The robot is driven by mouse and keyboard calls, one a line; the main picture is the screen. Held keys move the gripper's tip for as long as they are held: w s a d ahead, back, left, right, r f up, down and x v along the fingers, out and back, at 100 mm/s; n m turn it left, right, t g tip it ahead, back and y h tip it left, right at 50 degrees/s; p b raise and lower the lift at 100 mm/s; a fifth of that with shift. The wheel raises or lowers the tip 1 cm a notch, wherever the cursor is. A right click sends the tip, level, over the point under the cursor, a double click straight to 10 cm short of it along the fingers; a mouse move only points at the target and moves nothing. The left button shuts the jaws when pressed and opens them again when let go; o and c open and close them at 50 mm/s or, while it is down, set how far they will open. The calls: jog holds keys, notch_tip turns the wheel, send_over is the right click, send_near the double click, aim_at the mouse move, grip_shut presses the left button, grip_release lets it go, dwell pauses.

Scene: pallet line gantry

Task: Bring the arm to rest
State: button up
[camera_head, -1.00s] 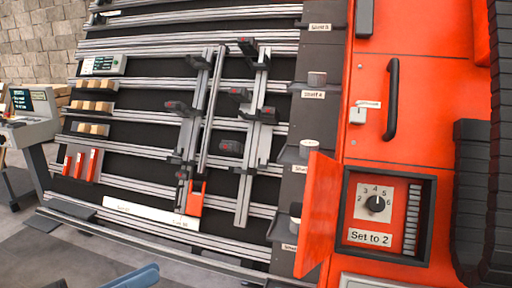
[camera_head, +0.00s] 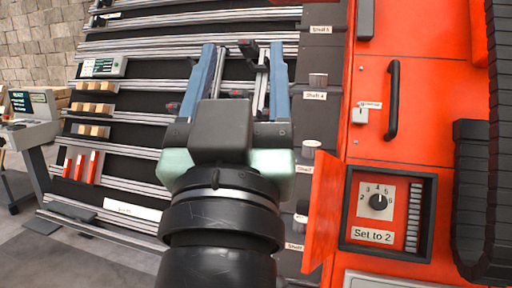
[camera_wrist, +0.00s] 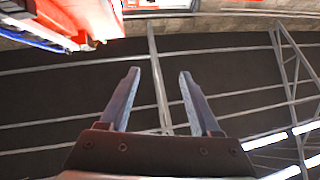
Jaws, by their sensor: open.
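My gripper (camera_head: 243,68) is in the middle of the head view, raised in front of the railed rack, with its two blue fingers pointing up the picture. The fingers are spread wide and hold nothing. In the wrist view my gripper (camera_wrist: 157,85) also shows open and empty, with a dark area crossed by pale beams beyond it. My arm hides much of the lower middle of the rack in the head view.
An orange cabinet (camera_head: 430,95) stands at right, with an open-doored box holding a dial (camera_head: 378,202) above a "Set to 2" label. The orange door (camera_head: 320,205) sticks out near my arm. A screen console (camera_head: 30,118) stands at far left.

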jog(key=s+d+r+t+y, duration=0.1)
jog(key=s+d+r+t, duration=0.1)
jog(key=s+r, duration=0.3)
notch_tip(320, 180, up, 22)
jog(key=p, duration=2.2)
jog(key=shift+s+a+f+p, duration=0.2)
jog(key=shift+s+a+p, duration=0.1)
jog(key=shift+a+p, duration=0.1)
jog(key=shift+c, duration=1)
jog(key=shift+a+f, duration=0.1)
